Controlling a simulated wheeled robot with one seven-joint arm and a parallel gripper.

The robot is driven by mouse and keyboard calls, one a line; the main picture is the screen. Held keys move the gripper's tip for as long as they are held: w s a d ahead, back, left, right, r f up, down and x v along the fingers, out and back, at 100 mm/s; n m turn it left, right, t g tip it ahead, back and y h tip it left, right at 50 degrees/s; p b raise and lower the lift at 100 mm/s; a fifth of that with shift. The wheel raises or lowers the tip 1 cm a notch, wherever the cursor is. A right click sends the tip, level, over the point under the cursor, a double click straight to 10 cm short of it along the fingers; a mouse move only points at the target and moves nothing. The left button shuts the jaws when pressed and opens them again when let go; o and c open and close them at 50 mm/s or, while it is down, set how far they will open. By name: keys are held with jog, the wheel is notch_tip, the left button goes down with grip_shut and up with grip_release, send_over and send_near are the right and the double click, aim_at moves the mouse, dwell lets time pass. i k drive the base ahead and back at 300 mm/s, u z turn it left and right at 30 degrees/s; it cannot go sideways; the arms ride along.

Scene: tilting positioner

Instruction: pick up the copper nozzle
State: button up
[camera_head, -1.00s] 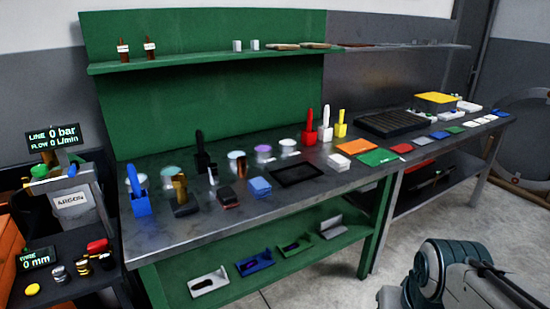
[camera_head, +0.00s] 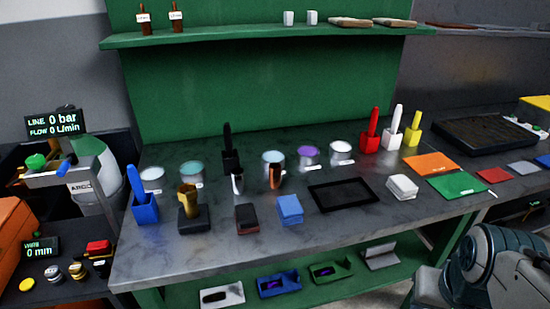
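A small copper-coloured upright piece, which looks like the copper nozzle (camera_head: 275,177), stands on the dark worktop among the cans, in front of a grey can (camera_head: 272,158). A silver piece of similar size (camera_head: 238,184) stands to its left. A brass-coloured piece (camera_head: 187,196) stands in a black block (camera_head: 193,220) further left. My gripper is not in view; only part of my arm shows at the lower right.
A blue block (camera_head: 290,209) and a dark red-brown block (camera_head: 247,220) lie in front of the copper piece. A black tray (camera_head: 342,195) lies to the right. A tall black holder (camera_head: 229,158) stands behind left. The worktop's front left is bare.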

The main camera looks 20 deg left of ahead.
aim_at(274, 168)
jog(key=u, duration=0.8)
jog(key=i, duration=0.85)
jog(key=u, duration=0.85)
